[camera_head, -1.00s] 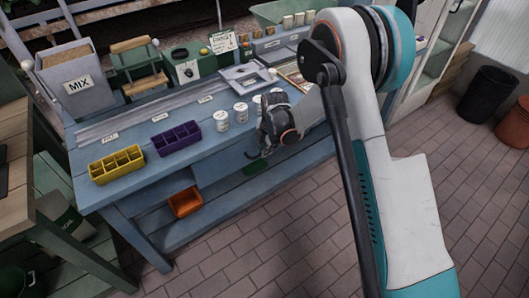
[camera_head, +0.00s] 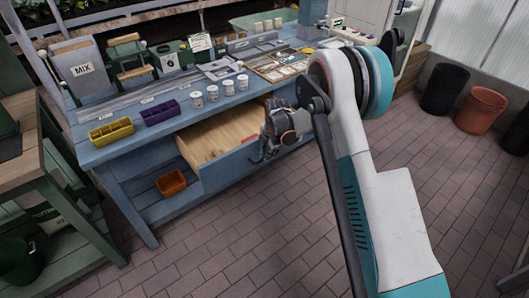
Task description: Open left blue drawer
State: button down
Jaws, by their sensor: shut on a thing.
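The left blue drawer (camera_head: 232,162) stands pulled out from the front of the blue workbench (camera_head: 118,160). Its bare wooden inside (camera_head: 218,136) shows and looks empty. My gripper (camera_head: 258,156) is at the right part of the drawer's front panel, shut on the drawer's handle. The handle itself is mostly hidden behind the fingers. My arm covers the bench front to the right of the drawer.
On the bench top are a yellow tray (camera_head: 111,132), a purple tray (camera_head: 160,112) and several white cups (camera_head: 212,93). An orange bin (camera_head: 171,184) sits on the shelf below. The brick floor (camera_head: 230,240) before the bench is clear.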

jog(key=shift+s+d, duration=0.65)
jog(key=shift+s, duration=0.3)
jog(key=shift+s+d, duration=0.65)
jog(key=shift+s, duration=0.3)
jog(key=c, duration=2)
grip_release()
jog(key=shift+o, duration=0.2)
jog(key=shift+r, duration=0.1)
notch_tip(320, 180, up, 12)
jog(key=s+d, duration=0.1)
jog(key=shift+s+d+f, duration=0.15)
jog(key=shift+s+f, duration=0.05)
jog(key=shift+s, duration=0.2)
